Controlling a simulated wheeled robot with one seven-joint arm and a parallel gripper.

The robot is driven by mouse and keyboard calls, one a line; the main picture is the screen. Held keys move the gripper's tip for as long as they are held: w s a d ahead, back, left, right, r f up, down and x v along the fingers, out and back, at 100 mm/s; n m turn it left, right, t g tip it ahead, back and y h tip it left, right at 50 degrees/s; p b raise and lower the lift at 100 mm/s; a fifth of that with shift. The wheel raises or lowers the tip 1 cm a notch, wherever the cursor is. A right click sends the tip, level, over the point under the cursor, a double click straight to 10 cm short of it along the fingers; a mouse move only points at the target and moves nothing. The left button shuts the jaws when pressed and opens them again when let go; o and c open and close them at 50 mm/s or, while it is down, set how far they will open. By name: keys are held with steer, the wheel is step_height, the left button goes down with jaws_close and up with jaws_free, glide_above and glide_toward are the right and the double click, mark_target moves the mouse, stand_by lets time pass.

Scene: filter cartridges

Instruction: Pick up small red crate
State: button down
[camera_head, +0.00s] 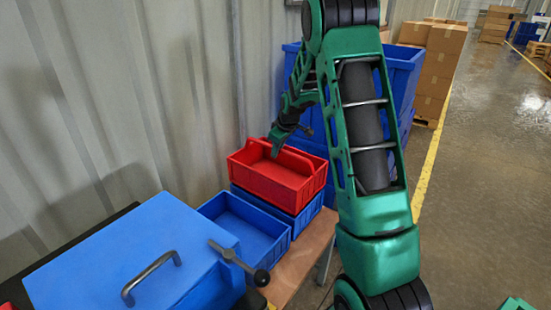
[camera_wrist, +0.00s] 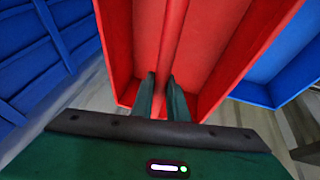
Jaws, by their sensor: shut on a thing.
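The small red crate (camera_head: 282,186) has a raised handle bar running along its middle. In the head view it appears tilted and sits above or on a blue crate (camera_head: 306,219); whether the two touch I cannot tell. My gripper (camera_head: 275,152) is at the crate's handle, coming from above and behind. In the wrist view my gripper (camera_wrist: 160,85) has one finger on each side of the red crate's central handle (camera_wrist: 166,50), shut on it. The crate (camera_wrist: 120,50) fills the middle of that view and looks empty.
An open blue crate (camera_head: 245,232) stands at the left of the red one on a wooden table (camera_head: 305,262). A blue machine with a lid (camera_head: 130,250) is at front left. Large blue bins (camera_head: 400,75) stand behind. A corrugated wall (camera_head: 150,100) runs along the left.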

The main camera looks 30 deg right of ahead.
steer(key=shift+r, duration=0.9)
steer(key=s+a+r, duration=0.2)
steer(key=a+r, duration=0.9)
steer(key=r, duration=0.1)
steer(key=shift+s+a, duration=0.15)
steer(key=shift+s, duration=0.25)
steer(key=shift+a, duration=0.1)
